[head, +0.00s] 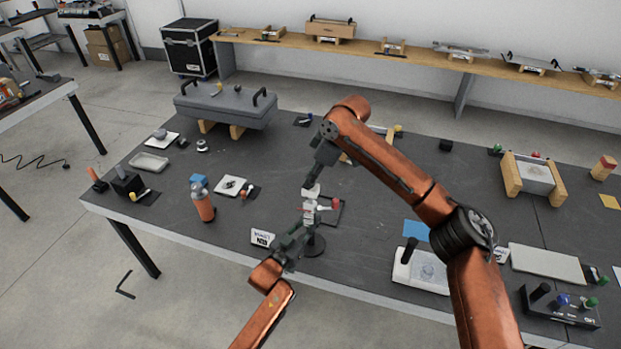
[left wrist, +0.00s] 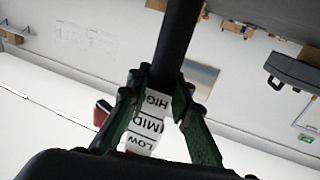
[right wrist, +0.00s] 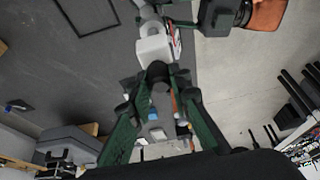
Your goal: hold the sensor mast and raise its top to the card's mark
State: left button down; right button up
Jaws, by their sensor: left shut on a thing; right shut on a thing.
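The sensor mast (head: 309,214) stands upright on a round black base (head: 315,246) near the front of the table.
A red-handled part (head: 334,204) is beside the mast. An orange bottle (head: 202,206) and a white tile (head: 230,186) are to the left.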

grip_shut()
jog(key=shift+w+r, duration=0.1)
notch_tip(320, 180, up, 6)
jog(key=shift+r, duration=0.1)
jog(key=o, duration=0.8)
grip_release()
jog(key=v, duration=1.1)
jog(key=shift+d+r, duration=0.25)
jog(key=shift+r, duration=0.1)
